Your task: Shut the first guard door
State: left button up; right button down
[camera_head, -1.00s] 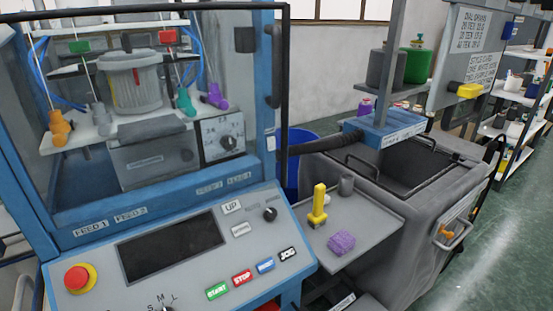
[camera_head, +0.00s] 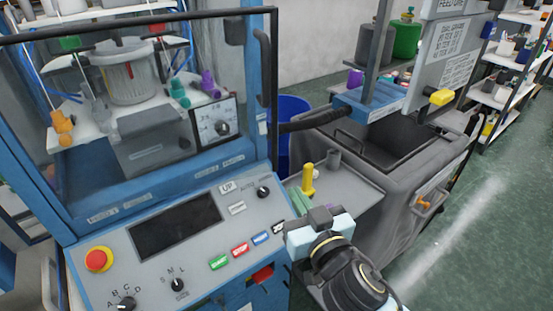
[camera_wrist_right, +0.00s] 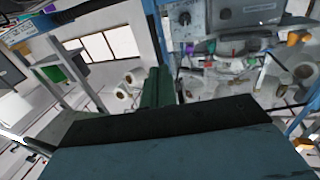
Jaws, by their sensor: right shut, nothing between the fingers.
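The guard door is a clear panel in a black frame (camera_head: 150,14) on the front of the blue knitting machine, in the head view. Its dark handle (camera_head: 263,68) is near the right edge. The right edge of the frame shows just beyond the blue post; I cannot tell how far the door stands from shut. My right gripper (camera_head: 299,202) has its green fingers together, empty, over the side tray and below the handle, apart from the door. The fingers also show in the right wrist view (camera_wrist_right: 157,88), pointing up toward the machine. My left gripper is out of view.
The control panel (camera_head: 175,225) has a red stop button (camera_head: 99,259) and several knobs. A yellow tool (camera_head: 308,180) stands on the grey side tray (camera_head: 350,185). A grey bin (camera_head: 405,195) and blue barrel (camera_head: 290,130) stand right. Open floor lies at the far right.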

aim_at(272, 154)
jog(key=p+x, duration=0.1)
jog(key=x, duration=1.1)
jog(key=shift+p, duration=0.35)
